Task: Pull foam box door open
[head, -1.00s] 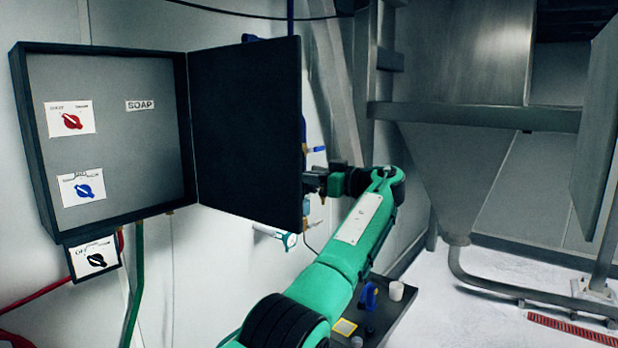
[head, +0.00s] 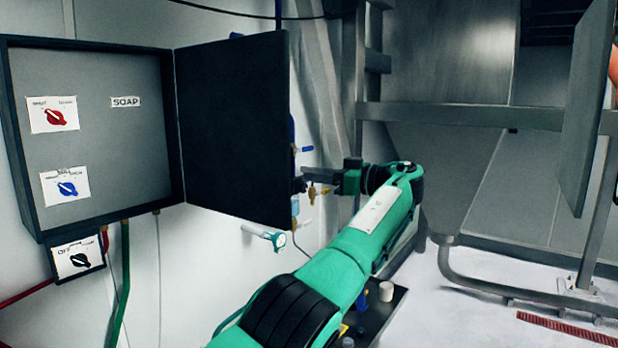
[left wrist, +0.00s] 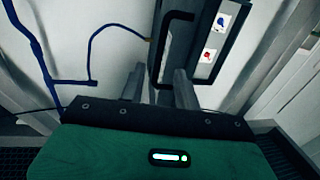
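The foam box (head: 100,208) is a dark-framed grey cabinet on the wall at the left of the head view. Its black door (head: 235,130) stands wide open, swung out to the right. My left gripper (head: 308,184) is just right of the door's free edge, with a small gap showing in the head view. In the left wrist view my left gripper (left wrist: 163,84) has its two grey fingers apart. A black bar-like handle or door edge (left wrist: 155,66) rises just ahead of and between them; I cannot tell whether they touch it. My right gripper is not in view.
Inside the box are a red knob (head: 56,117), a blue knob (head: 67,189) and a SOAP label (head: 126,102). A black knob plate (head: 78,260) hangs below. Pipes and valves run behind the door. A metal hopper (head: 440,165) and frame stand right; floor shows below.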

